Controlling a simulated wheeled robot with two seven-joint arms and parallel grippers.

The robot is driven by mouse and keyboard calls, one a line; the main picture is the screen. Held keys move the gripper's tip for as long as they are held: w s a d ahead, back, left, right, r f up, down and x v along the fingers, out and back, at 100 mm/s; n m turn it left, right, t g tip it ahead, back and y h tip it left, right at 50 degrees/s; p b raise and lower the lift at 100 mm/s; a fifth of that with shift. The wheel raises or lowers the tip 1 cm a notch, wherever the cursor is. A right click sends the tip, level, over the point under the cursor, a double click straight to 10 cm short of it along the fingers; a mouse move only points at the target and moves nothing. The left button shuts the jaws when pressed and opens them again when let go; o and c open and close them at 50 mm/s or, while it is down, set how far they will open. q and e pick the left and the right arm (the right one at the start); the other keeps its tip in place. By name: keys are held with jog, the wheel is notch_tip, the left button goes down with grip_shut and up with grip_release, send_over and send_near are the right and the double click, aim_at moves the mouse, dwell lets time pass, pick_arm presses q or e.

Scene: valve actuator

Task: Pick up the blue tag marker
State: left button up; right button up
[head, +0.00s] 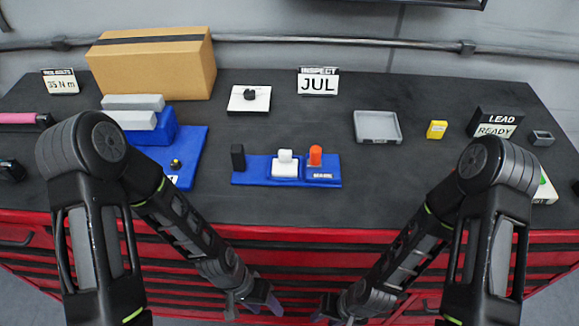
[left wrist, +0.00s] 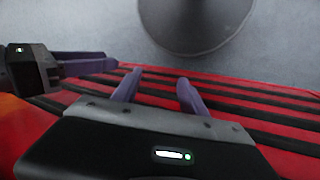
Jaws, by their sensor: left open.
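I cannot pick out a separate blue tag marker for certain in either view. The blue things I see are a low blue tray (head: 262,180) at the table's middle and a blue base (head: 193,150) at the left. The tray bears a black block (head: 238,157), a white block (head: 285,165) and an orange peg (head: 315,155). My left gripper (head: 263,302) is open and empty, low in front of the red cabinet; its purple fingers show in the left wrist view (left wrist: 158,88). My right gripper (head: 326,310) hangs low beside it, its jaws unclear.
A cardboard box (head: 150,70), a white plate with a black knob (head: 235,104), a JUL sign (head: 318,86), a grey tray (head: 377,139), a yellow block (head: 437,130) and a LEAD READY sign (head: 495,122) stand on the dark table. The table between tray and grey tray is clear.

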aim_at(235, 149)
pick_arm(q)
notch_tip(235, 149, up, 14)
jog(key=m+g+y, duration=0.3)
jog(key=m+y, duration=0.1)
jog(key=m, duration=1.1)
jog(key=w+d+r+n+t+h, duration=0.1)
jog(key=w+d+r, duration=0.15)
jog(key=r, duration=0.45)
jog(key=w+d+r+n+t+h, duration=0.1)
jog(key=w+d+r, duration=0.1)
jog(key=d+r, duration=0.35)
jog(key=w+a+r+n+t, duration=0.1)
jog(key=w+a+r+n, duration=0.1)
jog(key=w+a+r+n+t, duration=0.1)
jog(key=w+a+n, duration=0.1)
jog(key=w, duration=0.1)
jog(key=w+a+r+n+t, duration=0.1)
jog(key=w+a+r+n, duration=0.1)
jog(key=w, duration=0.1)
jog(key=shift+w+r+n, duration=0.25)
jog(key=shift+r+n, duration=0.05)
jog(key=shift+r, duration=0.05)
jog(key=w+a+r+n+t+y, duration=0.2)
jog(key=w+a+r+n+t, duration=0.1)
jog(key=w+a+r+n, duration=0.3)
jog(key=w+a+n, duration=0.2)
jog(key=w+a, duration=0.1)
jog(key=shift+w+n+t, duration=0.2)
jog(key=shift+n+t, duration=0.1)
jog(key=shift+t, duration=0.1)
